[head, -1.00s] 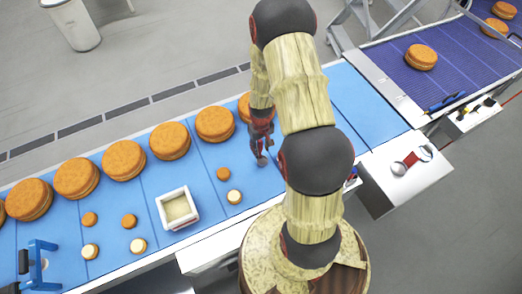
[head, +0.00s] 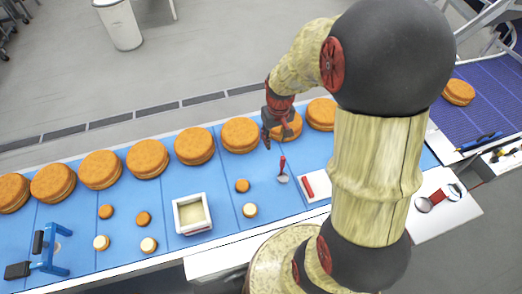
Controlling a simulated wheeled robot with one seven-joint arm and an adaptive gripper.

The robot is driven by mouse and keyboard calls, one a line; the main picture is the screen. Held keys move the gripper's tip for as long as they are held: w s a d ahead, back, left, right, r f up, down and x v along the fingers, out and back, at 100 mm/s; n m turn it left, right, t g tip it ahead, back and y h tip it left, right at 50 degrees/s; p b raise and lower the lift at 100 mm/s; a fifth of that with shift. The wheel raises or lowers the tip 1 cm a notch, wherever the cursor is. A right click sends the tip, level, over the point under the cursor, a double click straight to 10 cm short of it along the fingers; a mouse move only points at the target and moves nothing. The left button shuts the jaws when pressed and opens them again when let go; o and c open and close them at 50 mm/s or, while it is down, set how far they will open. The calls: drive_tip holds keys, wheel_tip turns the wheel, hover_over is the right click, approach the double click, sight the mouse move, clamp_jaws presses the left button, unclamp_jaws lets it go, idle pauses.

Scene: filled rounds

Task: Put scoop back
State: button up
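A small scoop with a red handle and a grey bowl (head: 282,179) is on the blue belt (head: 262,193), right of the small rounds. I cannot tell whether it lies flat or is tilted. My gripper (head: 276,137) is above and beyond it, in front of a large orange round in the picture. Its fingers look spread and empty, apart from the scoop. A white container (head: 205,228) with pale filling stands on the belt to the left. A white holder with a red piece (head: 308,186) is right of the scoop, partly hidden by my arm.
Large orange rounds (head: 194,146) line the belt's far side. Several small rounds (head: 242,186) lie near the container. A blue stand (head: 50,250) is at the left. A white side plate (head: 455,215) with a red-and-silver item is at the right.

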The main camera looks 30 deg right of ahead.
drive_tip(key=s+a+r+n+t, duration=0.1)
drive_tip(key=s+a+r, duration=0.1)
drive_tip(key=a+r, duration=0.35)
drive_tip(key=s+a+r+t, duration=0.1)
drive_tip(key=s+a+r, duration=0.15)
drive_tip(key=r, duration=0.55)
drive_tip(key=s+a+r+n+t, duration=0.1)
drive_tip(key=s+a+r+t, duration=0.1)
drive_tip(key=s+a+r, duration=0.5)
drive_tip(key=s+r, duration=0.1)
drive_tip(key=s, duration=0.1)
drive_tip(key=shift+s+a+r, duration=0.2)
drive_tip(key=shift+s+a, duration=0.1)
drive_tip(key=shift+s, duration=0.05)
